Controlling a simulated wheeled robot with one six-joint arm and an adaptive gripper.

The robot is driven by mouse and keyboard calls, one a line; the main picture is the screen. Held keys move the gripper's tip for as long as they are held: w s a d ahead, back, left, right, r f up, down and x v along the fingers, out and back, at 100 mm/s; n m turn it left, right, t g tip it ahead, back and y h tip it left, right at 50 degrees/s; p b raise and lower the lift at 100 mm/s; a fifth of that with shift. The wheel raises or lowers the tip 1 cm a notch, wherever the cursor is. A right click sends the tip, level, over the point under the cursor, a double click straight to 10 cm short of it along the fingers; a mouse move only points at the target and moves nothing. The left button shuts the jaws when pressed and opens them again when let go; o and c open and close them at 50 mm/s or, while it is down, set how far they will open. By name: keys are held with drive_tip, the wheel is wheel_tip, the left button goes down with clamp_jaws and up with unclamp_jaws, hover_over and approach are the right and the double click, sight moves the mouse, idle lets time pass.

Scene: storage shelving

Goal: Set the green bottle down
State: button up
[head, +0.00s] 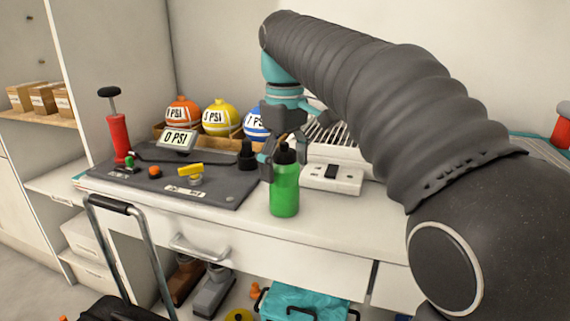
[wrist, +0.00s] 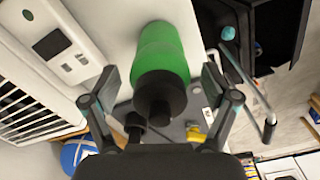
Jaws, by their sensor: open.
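The green bottle (head: 285,190) with a black cap stands upright on the white counter (head: 340,213), near its front edge. In the wrist view the bottle (wrist: 163,65) shows between the two fingers, cap toward the camera. My gripper (head: 278,165) is at the bottle's upper part, around the cap area. In the wrist view my gripper (wrist: 162,80) has its fingers spread, with a gap on each side of the bottle. The far side of the bottle is hidden in the head view.
Left of the bottle lies a dark mat (head: 180,178) with a gauge (head: 176,142), a red pump (head: 118,135) and small parts. Orange (head: 183,113), yellow (head: 220,118) and blue balls stand behind. A white device (head: 333,178) sits close right of the bottle.

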drive_tip(key=shift+r, duration=0.1)
wheel_tip(320, 180, up, 12)
drive_tip(key=p, duration=0.4)
drive_tip(key=s+d+f+m+t, duration=0.2)
drive_tip(key=s+d+f+m, duration=0.2)
drive_tip(key=s+d+f, duration=0.3)
drive_tip(key=s+d+f+m+t, duration=0.3)
drive_tip(key=s+d+f+m, duration=0.2)
drive_tip(key=s+f, duration=0.8)
wheel_tip(320, 180, down, 6)
drive_tip(key=d, duration=0.2)
drive_tip(key=shift+s+d+r+m+t, duration=0.2)
drive_tip(key=shift+s+d+m+t, duration=0.05)
drive_tip(key=shift+d+m+t, duration=0.1)
